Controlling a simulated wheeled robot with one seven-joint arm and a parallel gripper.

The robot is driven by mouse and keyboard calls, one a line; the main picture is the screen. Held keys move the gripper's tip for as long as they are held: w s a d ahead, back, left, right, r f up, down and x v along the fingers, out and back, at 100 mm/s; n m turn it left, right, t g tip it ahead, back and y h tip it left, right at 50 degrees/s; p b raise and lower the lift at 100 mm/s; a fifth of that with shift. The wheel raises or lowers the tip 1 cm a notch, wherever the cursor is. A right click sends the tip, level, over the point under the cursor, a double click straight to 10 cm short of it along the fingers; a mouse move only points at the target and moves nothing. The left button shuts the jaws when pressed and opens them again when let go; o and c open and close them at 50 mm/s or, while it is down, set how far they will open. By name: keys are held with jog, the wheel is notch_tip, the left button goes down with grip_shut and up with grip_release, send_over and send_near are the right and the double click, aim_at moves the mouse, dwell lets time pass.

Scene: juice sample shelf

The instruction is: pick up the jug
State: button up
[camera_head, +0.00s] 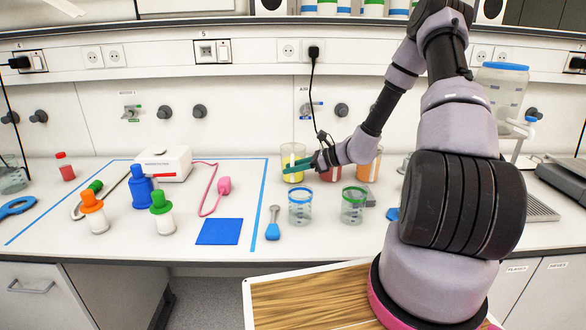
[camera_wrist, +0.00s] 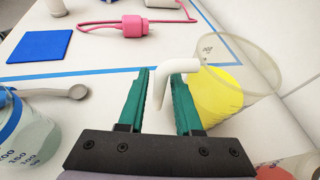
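The jug (camera_head: 289,153) is clear, holds yellow liquid and has a white handle. It stands upright at the back of the bench, just right of the blue tape line. In the wrist view the jug (camera_wrist: 240,65) is at the right, and its handle (camera_wrist: 178,68) reaches in between the fingers. My gripper (camera_head: 296,166) is beside the jug in the head view and covers part of it. In the wrist view my gripper (camera_wrist: 162,82) is open, with one green finger on each side of the handle. I cannot tell whether either finger touches it.
A red-filled beaker (camera_head: 331,174) and an orange-filled one (camera_head: 368,171) stand right of the jug. A blue-rimmed beaker (camera_head: 300,211) and a green-rimmed beaker (camera_head: 352,210) stand in front. A pink plug (camera_head: 224,186) with its cord lies to the left.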

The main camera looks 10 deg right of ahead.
grip_shut()
dwell(1.4)
